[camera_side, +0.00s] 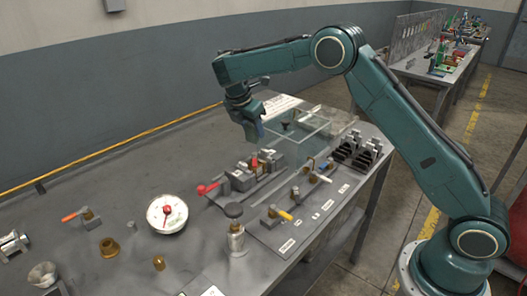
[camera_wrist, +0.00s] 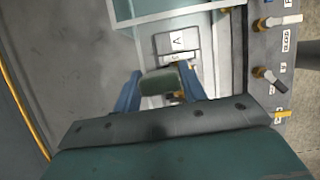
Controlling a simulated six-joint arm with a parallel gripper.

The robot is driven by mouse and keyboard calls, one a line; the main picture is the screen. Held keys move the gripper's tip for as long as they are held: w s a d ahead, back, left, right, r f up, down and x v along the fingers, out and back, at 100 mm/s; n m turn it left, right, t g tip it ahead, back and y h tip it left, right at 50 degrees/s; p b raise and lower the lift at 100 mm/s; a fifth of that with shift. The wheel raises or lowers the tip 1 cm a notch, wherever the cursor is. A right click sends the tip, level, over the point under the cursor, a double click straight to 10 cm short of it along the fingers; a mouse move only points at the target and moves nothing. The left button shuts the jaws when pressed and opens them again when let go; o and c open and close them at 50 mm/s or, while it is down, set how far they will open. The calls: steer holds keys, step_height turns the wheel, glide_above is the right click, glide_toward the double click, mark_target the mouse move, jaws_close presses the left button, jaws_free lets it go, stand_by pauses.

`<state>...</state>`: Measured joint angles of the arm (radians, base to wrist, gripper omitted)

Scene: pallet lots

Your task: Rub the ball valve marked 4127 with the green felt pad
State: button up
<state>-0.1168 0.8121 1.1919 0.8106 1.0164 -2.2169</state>
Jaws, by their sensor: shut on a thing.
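My gripper (camera_wrist: 160,86) is shut on a dark green pad (camera_wrist: 161,82), held between its two blue fingers. In the side view my gripper (camera_side: 259,130) hangs above the bench, beyond the grey clamp fixture and beside the clear box. Three small valves stand on a grey labelled plate at the bench's right: one with a yellow handle (camera_side: 284,214), one with a dark handle (camera_side: 296,193) and one with a white handle (camera_side: 320,177). These also show at the right of the wrist view. The pad is apart from them. I cannot read 4127 on any label.
A clear-walled box (camera_side: 318,122) and black racks (camera_side: 358,150) stand at the back right.

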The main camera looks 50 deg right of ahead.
steer(key=shift+r, duration=1.2)
steer(key=shift+a+f, duration=0.1)
